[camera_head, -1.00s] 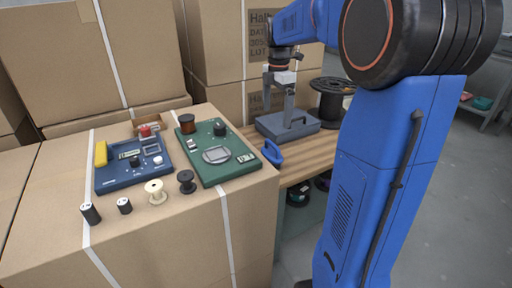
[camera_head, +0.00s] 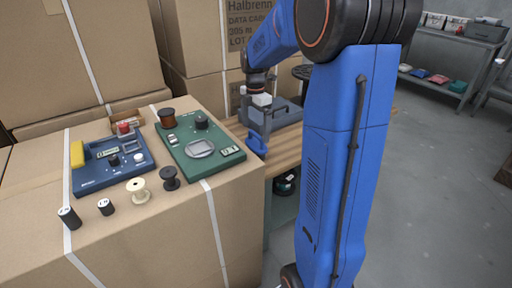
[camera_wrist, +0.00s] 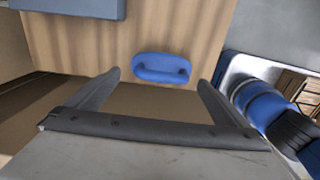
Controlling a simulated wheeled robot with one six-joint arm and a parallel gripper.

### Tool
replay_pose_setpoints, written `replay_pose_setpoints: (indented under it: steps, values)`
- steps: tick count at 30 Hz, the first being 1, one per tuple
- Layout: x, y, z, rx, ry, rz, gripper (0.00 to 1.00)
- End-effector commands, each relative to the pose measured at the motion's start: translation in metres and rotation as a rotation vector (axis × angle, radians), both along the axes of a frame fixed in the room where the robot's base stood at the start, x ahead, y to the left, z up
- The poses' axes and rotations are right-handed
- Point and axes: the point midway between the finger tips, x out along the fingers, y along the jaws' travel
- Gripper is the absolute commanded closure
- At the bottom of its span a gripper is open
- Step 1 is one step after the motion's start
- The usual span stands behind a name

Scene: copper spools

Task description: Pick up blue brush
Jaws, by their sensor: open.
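The blue brush (camera_head: 257,145) lies on the wooden bench top near its front edge, beside the cardboard box in the head view. In the wrist view the brush (camera_wrist: 150,65) shows as a rounded blue body with a raised handle, just beyond the gap between my fingertips. My gripper (camera_wrist: 160,80) is open and empty, its two grey fingers spread on either side of the brush's line. In the head view my gripper (camera_head: 258,122) hangs right above the brush; whether they touch cannot be told there.
A grey-blue case (camera_head: 284,112) stands behind the brush on the bench (camera_head: 285,145). To the left, a large carton (camera_head: 150,235) carries a green device (camera_head: 200,150), a dark blue device (camera_head: 105,172) and several small spools. Tall cartons stand behind. Open floor lies right.

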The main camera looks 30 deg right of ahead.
Motion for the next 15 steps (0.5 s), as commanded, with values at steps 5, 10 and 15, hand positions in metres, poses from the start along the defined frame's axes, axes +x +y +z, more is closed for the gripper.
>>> replay_pose_setpoints:
  steps: [5,10,15]
  values:
    - [-0.001,0.0,-0.01,0.0,0.0,0.0,0.0]
    - [-0.004,-0.001,-0.034,0.001,0.002,-0.001,0.0]
    - [-0.003,-0.001,-0.051,0.0,0.0,0.0,0.0]
